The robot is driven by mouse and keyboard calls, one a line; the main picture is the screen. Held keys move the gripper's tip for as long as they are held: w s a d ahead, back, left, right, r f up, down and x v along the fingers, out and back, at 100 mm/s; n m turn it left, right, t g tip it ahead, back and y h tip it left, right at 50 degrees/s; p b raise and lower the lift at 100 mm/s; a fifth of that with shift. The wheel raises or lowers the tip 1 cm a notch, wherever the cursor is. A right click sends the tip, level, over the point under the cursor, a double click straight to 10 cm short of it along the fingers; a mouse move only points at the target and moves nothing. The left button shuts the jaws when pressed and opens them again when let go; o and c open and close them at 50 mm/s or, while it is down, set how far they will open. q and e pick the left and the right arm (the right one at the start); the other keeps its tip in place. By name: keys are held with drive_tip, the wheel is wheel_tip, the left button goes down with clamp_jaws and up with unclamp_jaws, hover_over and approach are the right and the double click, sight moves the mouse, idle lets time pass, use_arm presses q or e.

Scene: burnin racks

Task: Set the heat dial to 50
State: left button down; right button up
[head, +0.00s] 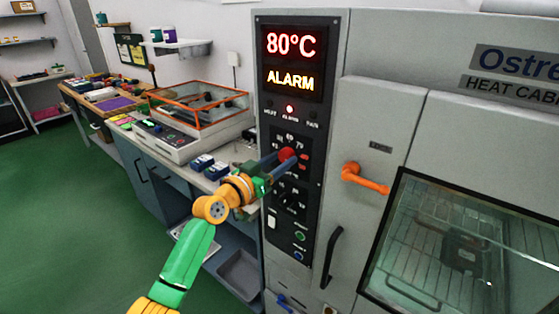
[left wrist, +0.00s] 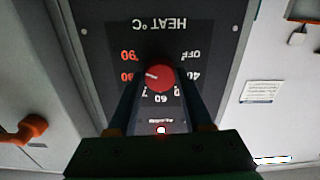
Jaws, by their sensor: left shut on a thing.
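The heat dial is a red knob (head: 287,155) on the black control panel (head: 264,137) of the heat cabinet. It also shows in the left wrist view (left wrist: 160,77), where the panel appears upside down. Its white pointer line points left, toward the red 80 mark. The marks OFF, 40, 60 and a red 90 show around it; others are partly hidden by my fingers. My left gripper (head: 282,162) is shut on the knob, with a finger on either side. The display (head: 291,60) reads 80°C and ALARM, with a red lamp lit below. My right gripper is in neither view.
A second, black dial (head: 292,200) and small buttons sit just below on the panel. An orange handle (head: 364,178) and the glass-windowed cabinet door are to the right. A bench (head: 203,182) with a clear-lidded box and blue parts stands on the left. Green floor is free at left.

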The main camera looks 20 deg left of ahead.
use_arm(q)
drive_tip(key=n+p, duration=0.1)
drive_tip(key=n, duration=0.3)
drive_tip(key=n+p, duration=0.1)
drive_tip(key=n, duration=0.2)
drive_tip(key=shift+d+n, duration=0.1)
drive_tip(key=shift+n, duration=0.3)
drive_tip(key=n+p, duration=0.1)
drive_tip(key=n, duration=0.3)
drive_tip(key=shift+n+p, duration=0.3)
drive_tip(key=shift+p, duration=0.1)
drive_tip(key=n+p, duration=0.1)
drive_tip(key=n, duration=0.2)
drive_tip(key=shift+n, duration=0.3)
drive_tip(key=n+p, duration=0.1)
drive_tip(key=n, duration=0.2)
drive_tip(key=shift+r+n+p, duration=0.1)
drive_tip(key=shift+n+p, duration=0.2)
drive_tip(key=shift+p, duration=0.1)
drive_tip(key=n+p, duration=0.1)
drive_tip(key=n, duration=0.2)
drive_tip(key=shift+r+n, duration=0.1)
drive_tip(key=shift+n, duration=0.2)
drive_tip(key=n+p, duration=0.2)
drive_tip(key=n, duration=0.2)
drive_tip(key=shift+n+p, duration=0.75)
drive_tip(key=shift+n, duration=1.15)
